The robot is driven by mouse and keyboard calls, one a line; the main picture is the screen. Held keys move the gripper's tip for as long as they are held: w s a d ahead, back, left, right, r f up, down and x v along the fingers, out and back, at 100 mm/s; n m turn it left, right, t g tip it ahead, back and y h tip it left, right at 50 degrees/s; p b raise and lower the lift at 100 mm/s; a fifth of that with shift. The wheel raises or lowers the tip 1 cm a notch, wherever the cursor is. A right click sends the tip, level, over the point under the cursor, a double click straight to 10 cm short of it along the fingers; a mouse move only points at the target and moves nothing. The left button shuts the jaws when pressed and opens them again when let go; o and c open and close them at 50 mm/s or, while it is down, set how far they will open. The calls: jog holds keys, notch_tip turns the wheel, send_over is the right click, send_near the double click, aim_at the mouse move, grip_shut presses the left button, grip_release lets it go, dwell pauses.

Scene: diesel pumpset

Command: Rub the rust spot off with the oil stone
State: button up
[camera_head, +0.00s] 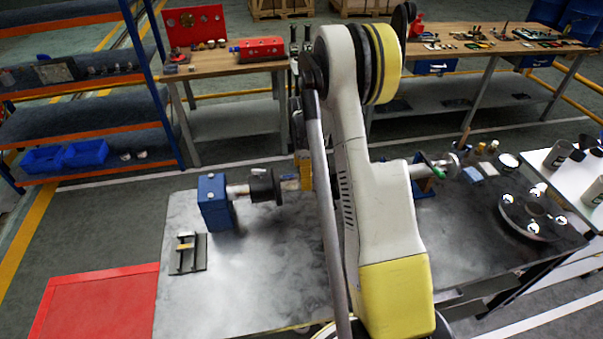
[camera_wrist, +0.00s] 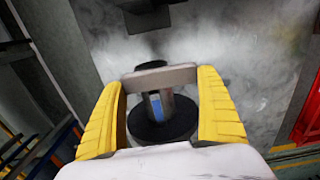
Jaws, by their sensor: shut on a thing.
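In the wrist view, my gripper (camera_wrist: 163,100) has its yellow fingers shut on a grey bar, seemingly the oil stone (camera_wrist: 160,78), which spans between the fingertips. Behind the bar are a dark round disc (camera_wrist: 181,128) and a metal shaft; I cannot tell whether the bar touches them. In the head view, the shaft (camera_head: 238,190) runs from a blue bearing block (camera_head: 214,203) to a dark coupling (camera_head: 265,187). My arm covers the shaft's middle and most of my gripper (camera_head: 304,172). I cannot make out the rust spot.
A small dark stand (camera_head: 189,262) with a tan piece lies at the left of the grey bench top (camera_head: 250,285). A round bolted flange (camera_head: 532,215) and small items are at the right. A red panel (camera_head: 95,305) is at lower left. The front bench area is clear.

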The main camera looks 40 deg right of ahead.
jog(key=shift+w+d, duration=0.3)
jog(key=shift+w, duration=0.25)
jog(key=shift+w+d, duration=0.25)
jog(key=shift+w, duration=0.3)
jog(key=shift+s+a+b, duration=0.25)
jog(key=shift+s+a, duration=0.05)
jog(key=shift+s, duration=0.25)
jog(key=shift+s+a+b, duration=0.25)
jog(key=shift+s, duration=0.3)
jog(key=shift+w+d, duration=0.3)
jog(key=shift+w, duration=0.25)
jog(key=shift+w+d, duration=0.25)
jog(key=shift+w, duration=0.3)
jog(key=shift+s+a+b, duration=0.25)
jog(key=shift+s+a, duration=0.05)
jog(key=shift+s, duration=0.3)
jog(key=shift+s+a+b, duration=0.25)
jog(key=shift+s, duration=0.3)
jog(key=shift+w+d, duration=0.3)
jog(key=shift+w, duration=0.3)
jog(key=shift+w+d, duration=0.25)
jog(key=shift+w, duration=0.3)
jog(key=shift+r, duration=0.1)
jog(key=shift+r+p, duration=1.55)
jog(key=shift+r, duration=1.95)
